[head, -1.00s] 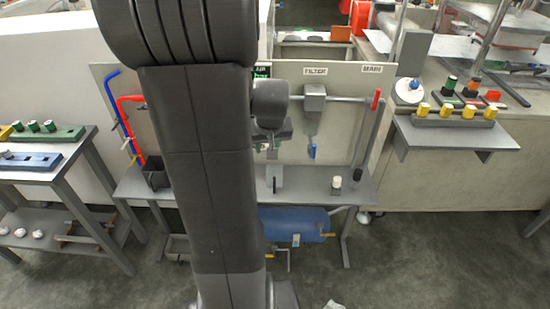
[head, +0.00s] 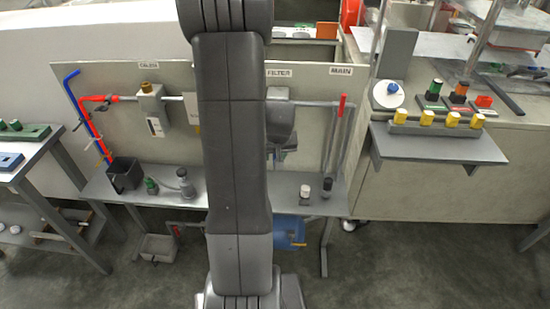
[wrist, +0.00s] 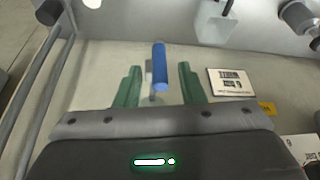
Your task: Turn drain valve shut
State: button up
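In the wrist view a blue lever handle (wrist: 160,66) stands out from the pale panel (wrist: 90,75), with a thin stem below it. My gripper (wrist: 160,67) is open, its two green fingers on either side of the handle, with a visible gap on each side. In the head view my gripper and wrist (head: 281,128) are in front of the panel under the FILTER sign (head: 279,72). My arm hides much of that area, and the blue handle does not show there. No label naming the drain valve is readable.
A red lever (head: 342,105) is under the MAIN sign. The grey bench (head: 235,190) below bears small bottles (head: 305,193) and a black bin (head: 124,173). Under it are a blue tank (head: 288,229) and a grey tub (head: 158,246). The floor at front right is clear.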

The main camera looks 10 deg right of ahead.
jog(key=shift+x, duration=1.25)
grip_shut()
